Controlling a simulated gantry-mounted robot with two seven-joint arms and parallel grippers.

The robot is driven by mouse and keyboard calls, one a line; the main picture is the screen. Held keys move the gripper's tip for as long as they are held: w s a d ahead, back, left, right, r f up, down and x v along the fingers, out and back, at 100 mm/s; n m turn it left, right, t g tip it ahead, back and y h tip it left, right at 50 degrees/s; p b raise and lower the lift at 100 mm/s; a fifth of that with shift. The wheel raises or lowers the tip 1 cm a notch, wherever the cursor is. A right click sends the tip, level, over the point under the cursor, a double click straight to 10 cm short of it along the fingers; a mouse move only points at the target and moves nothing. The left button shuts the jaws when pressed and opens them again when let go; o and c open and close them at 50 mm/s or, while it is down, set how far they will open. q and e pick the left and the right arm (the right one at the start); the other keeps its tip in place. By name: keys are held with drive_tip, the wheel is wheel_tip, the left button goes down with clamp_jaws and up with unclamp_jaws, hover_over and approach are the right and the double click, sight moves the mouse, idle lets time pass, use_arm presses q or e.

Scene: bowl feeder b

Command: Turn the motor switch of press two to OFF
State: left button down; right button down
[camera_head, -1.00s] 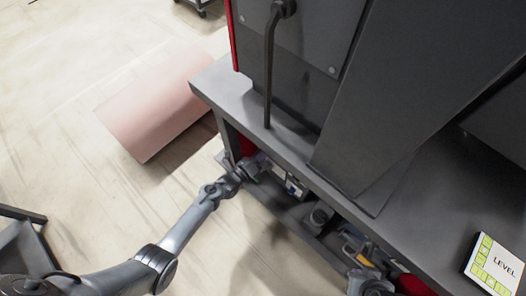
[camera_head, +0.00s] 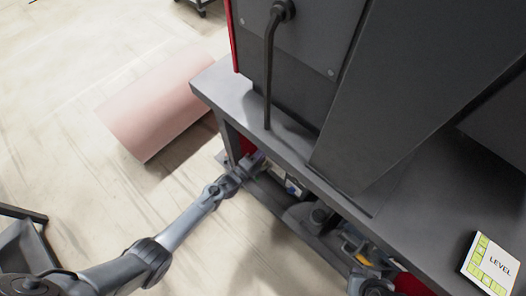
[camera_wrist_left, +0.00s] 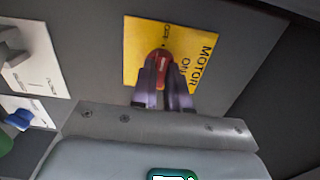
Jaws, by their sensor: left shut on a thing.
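The motor switch is a red knob (camera_wrist_left: 158,61) on a yellow plate (camera_wrist_left: 138,42) marked MOTOR and ON, with small lettering that seems to read OFF above the knob. My left gripper (camera_wrist_left: 162,78) has its fingers on both sides of the knob and is shut on it. The knob lies roughly up and down in the picture, its top end near the small lettering. In the head view my left gripper (camera_head: 249,165) reaches under the table edge, where the switch is hidden. I cannot make out my right gripper.
The dark table (camera_head: 232,92) carries a tall dark machine. A LEVEL panel (camera_head: 492,265) sits at the right. In the wrist view, white plates with a grey switch (camera_wrist_left: 12,45) and a blue switch (camera_wrist_left: 20,119) lie to the left. A pink roll (camera_head: 158,105) lies on open floor.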

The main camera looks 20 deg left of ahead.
idle(0.5)
use_arm(q)
drive_tip(key=c, duration=1.1)
unclamp_jaws()
drive_tip(key=shift+p+v, duration=2.25)
drive_tip(key=shift+v, duration=3.15)
